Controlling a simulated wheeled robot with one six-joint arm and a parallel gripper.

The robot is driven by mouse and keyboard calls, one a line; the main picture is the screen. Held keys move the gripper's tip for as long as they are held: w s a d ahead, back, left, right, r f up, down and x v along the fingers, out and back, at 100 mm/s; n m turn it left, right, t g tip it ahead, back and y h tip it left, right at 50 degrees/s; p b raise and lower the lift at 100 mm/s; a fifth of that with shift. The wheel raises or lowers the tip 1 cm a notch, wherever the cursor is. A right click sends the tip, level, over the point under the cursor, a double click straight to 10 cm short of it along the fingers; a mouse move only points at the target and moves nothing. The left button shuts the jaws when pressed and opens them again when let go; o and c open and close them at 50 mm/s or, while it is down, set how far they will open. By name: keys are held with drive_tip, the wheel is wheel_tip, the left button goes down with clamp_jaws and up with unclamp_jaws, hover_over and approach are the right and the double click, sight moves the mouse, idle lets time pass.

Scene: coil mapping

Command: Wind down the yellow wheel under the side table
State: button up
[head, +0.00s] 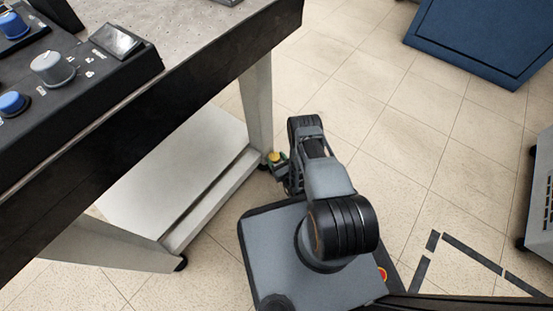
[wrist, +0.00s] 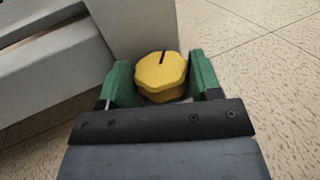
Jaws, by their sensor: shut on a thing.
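The yellow wheel (wrist: 160,74) sits at the foot of the table leg in the wrist view, with a dark slot mark on its top. My gripper (wrist: 162,80) has its two green fingers on either side of the wheel, shut on it. In the head view the yellow wheel (head: 274,157) is a small spot by the leg's base, beside my gripper (head: 277,161). The side table (head: 230,50) has a grey top, a dark edge and pale legs. What lies under the wheel is mostly hidden by my gripper.
A control panel (head: 70,65) with knobs stands on the table. A pale lower shelf (head: 175,170) joins the legs, with a black caster (head: 181,263) at the near leg. A blue object (head: 485,40) lies at the upper right.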

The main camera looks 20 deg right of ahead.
drive_tip(key=shift+a+h, duration=0.1)
drive_tip(key=shift+h, duration=0.2)
drive_tip(key=o, duration=0.9)
drive_tip(key=shift+o, duration=0.2)
drive_tip(key=shift+d, duration=0.2)
